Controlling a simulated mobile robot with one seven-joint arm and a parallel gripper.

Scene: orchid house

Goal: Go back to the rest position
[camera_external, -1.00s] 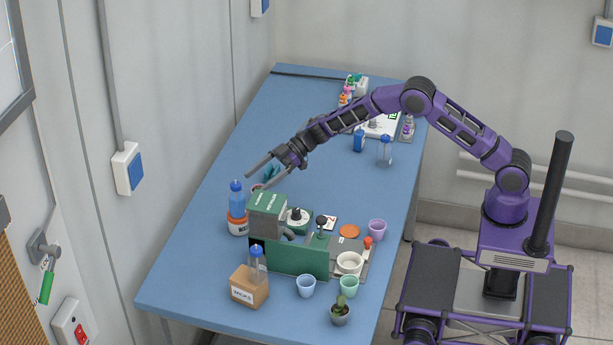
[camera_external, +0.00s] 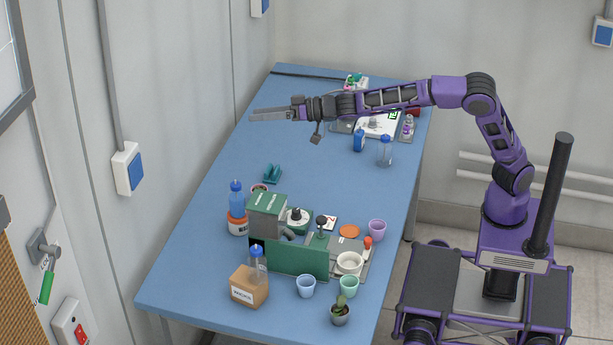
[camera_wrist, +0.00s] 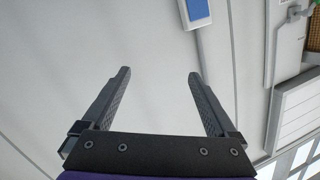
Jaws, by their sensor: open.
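My gripper (camera_external: 272,115) is in the air above the far part of the blue table (camera_external: 215,235), its fingers pointing left toward the wall. In the wrist view my gripper (camera_wrist: 158,85) has its two fingers wide apart with nothing between them. My arm reaches from the base at the right across the table's far half, bent high at the elbow.
Below my gripper are a teal holder (camera_external: 272,174) and a blue-capped bottle (camera_external: 237,195). A green-and-grey machine (camera_external: 290,258) with cups stands nearer. Bottles (camera_external: 384,152) stand under my forearm. A wall box (camera_external: 127,169) hangs at the left. The table's middle is mostly clear.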

